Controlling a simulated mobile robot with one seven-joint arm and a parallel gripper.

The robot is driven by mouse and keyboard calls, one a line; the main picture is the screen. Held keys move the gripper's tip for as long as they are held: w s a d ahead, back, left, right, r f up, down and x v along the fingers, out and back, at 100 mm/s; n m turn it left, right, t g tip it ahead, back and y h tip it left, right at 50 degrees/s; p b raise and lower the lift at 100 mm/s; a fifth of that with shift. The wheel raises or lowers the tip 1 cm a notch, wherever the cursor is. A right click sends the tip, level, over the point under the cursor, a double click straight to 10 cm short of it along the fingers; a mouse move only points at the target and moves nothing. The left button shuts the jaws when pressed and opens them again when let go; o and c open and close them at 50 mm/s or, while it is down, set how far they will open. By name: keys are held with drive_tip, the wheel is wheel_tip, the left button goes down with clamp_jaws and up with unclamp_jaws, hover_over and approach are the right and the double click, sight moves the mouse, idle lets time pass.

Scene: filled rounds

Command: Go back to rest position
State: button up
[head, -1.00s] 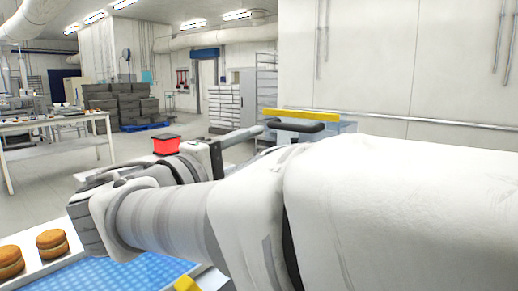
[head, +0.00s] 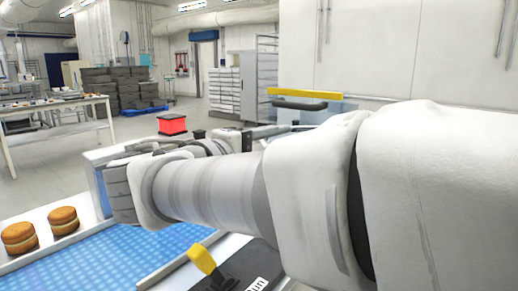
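My arm crosses the head view from the right edge toward the left middle, with white covers and a grey ribbed section. My gripper cannot be made out; the arm's own links block the view toward its end. Two filled rounds, brown with a pale filling, sit at the lower left: one (head: 19,238) at the edge and one (head: 63,221) beside it. They rest on a white surface (head: 40,256), apart from my arm.
A blue dotted belt (head: 120,256) runs below my arm. A yellow-topped lever (head: 202,260) stands at the lower middle. A red box-like part (head: 172,124) and a yellow bar (head: 303,92) lie beyond my arm. A white table (head: 60,105) stands far left; open floor lies between.

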drive_tip(key=s+d+f+m+g+y, duration=0.35)
drive_tip(key=s+d+f+g, duration=0.4)
drive_tip(key=d+f, duration=0.55)
drive_tip(key=s+a+f+m+y, duration=0.2)
drive_tip(key=s+f+m+y, duration=0.5)
drive_tip(key=s+f+y, duration=0.15)
wheel_tip(320, 180, up, 25)
drive_tip(key=p, duration=2.5)
drive_tip(key=shift+s+h, duration=0.15)
drive_tip(key=shift+h, duration=0.15)
